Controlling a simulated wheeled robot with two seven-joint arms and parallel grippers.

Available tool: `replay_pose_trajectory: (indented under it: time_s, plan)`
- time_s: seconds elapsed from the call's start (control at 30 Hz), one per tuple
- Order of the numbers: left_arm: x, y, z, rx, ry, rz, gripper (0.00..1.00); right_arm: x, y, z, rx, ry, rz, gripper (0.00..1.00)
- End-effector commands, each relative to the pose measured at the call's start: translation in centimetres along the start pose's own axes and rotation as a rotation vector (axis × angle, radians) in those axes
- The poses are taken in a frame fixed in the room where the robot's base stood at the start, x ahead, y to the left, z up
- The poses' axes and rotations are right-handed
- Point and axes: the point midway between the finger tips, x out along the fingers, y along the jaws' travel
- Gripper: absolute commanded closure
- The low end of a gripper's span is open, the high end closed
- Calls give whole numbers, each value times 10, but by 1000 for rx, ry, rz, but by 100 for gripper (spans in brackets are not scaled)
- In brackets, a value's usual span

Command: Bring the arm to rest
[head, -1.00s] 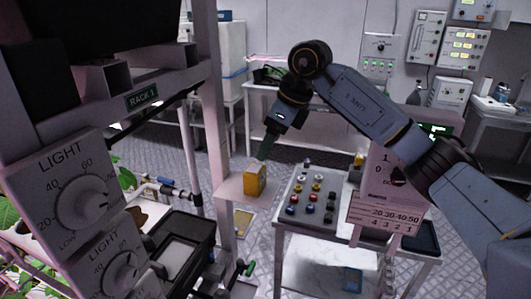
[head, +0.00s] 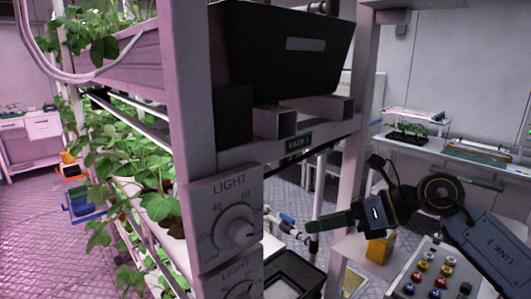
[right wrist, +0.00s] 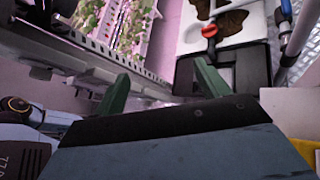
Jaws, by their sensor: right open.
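My right arm comes in from the right in the head view. Its gripper (head: 322,225) points left toward the rack post, with green fingers. In the right wrist view the two green fingers (right wrist: 161,85) stand apart with nothing between them. The jaws are open and empty. My left arm and gripper are not in view.
The rack with light dials (head: 232,225) and a RACK 1 label (head: 298,143) stands close at the left of my right gripper. A yellow box (head: 380,248) sits below my wrist. A panel with coloured knobs (head: 432,272) is at lower right. A black tray (head: 298,270) lies below.

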Motion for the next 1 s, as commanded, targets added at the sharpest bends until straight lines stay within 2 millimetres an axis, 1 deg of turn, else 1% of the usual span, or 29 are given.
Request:
replay_pose_trajectory:
  time_s: [0.03, 0.1, 0.2, 0.27, 0.33, 0.4, 0.47, 0.53, 0.57, 0.6, 0.67, 0.7, 0.77, 0.8, 0.87, 0.9, 0.97, 1.0]
  plan:
    - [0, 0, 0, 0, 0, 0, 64, 13, 17, 2, 56, -99, 84, 26]
    - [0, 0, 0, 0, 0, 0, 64, 20, 37, 12, 148, -253, 185, 26]
    - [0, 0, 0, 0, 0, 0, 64, 19, 55, 25, 314, -471, 308, 26]
    - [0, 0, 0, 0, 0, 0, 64, 13, 59, 32, 430, -601, 366, 26]
    - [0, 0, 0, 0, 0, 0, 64, 3, 57, 35, 579, -749, 419, 26]
    - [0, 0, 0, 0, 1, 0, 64, -9, 47, 33, 742, -892, 453, 26]
    - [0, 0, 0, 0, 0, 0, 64, -19, 34, 26, 892, -1010, 468, 26]
    - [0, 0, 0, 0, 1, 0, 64, -31, 16, 12, 1074, -1142, 466, 26]
    - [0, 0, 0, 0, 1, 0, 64, -35, 7, 3, 1155, -1195, 459, 26]
    - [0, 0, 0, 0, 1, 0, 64, -40, -5, -11, 1267, -1265, 443, 26]
    - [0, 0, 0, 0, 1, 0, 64, -46, -22, -37, 1436, -1361, 406, 26]
    - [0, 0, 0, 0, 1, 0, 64, -49, -32, -57, 1551, -1421, 371, 26]
    - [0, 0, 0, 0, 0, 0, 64, -51, -45, -92, 1727, -1501, 306, 26]
    - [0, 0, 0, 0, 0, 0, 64, -51, -51, -117, 1844, -1548, 252, 26]
    - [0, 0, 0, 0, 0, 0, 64, -50, -57, -158, 2021, -1609, 157, 26]
    - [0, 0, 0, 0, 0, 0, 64, -49, -57, -185, 2137, -1640, 86, 26]
    - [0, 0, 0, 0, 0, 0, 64, -46, -52, -226, 2298, -1674, -31, 26]
    - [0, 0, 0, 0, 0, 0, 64, -44, -47, -251, 2396, -1687, -111, 26]
